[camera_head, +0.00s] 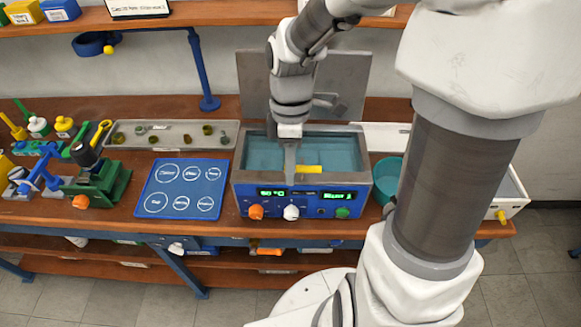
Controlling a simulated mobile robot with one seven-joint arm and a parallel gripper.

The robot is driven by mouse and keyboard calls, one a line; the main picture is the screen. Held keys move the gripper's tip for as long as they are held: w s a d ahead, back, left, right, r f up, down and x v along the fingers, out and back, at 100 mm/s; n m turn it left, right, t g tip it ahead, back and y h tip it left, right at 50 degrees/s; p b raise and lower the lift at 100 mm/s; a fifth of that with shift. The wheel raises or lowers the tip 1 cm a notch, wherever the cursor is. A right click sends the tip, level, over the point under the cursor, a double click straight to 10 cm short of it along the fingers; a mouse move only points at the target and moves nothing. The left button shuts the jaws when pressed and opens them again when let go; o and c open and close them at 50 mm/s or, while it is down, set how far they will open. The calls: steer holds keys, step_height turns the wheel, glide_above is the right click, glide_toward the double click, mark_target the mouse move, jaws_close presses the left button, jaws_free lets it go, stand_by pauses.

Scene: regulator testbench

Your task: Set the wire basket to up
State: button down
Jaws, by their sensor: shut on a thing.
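The water bath (361,183) is a blue-fronted box with teal water and a raised grey lid behind it. A short yellow bar (309,169) shows in the bath near its front rim and looks like the handle of the wire basket. The basket's mesh cannot be made out. My gripper (290,173) points down at the front of the bath, its narrow fingers shut at the yellow bar's left end. The fingers hide that end, so the exact grip is hard to see.
The bath's front has an orange knob (256,212), a white knob (291,212) and lit green displays. A blue mat (182,188) with white circles lies to the left. A grey tray (140,146) holds small parts. A teal bowl (387,172) stands close to the right.

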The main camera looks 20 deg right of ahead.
step_height(320, 180, up, 5)
steer(key=p, duration=0.3)
steer(key=shift+w, duration=0.15)
steer(key=shift+r, duration=0.1)
steer(key=c, duration=0.8)
jaws_free()
steer(key=w+d+r, duration=0.1)
steer(key=w+r, duration=0.2)
steer(key=r, duration=1.4)
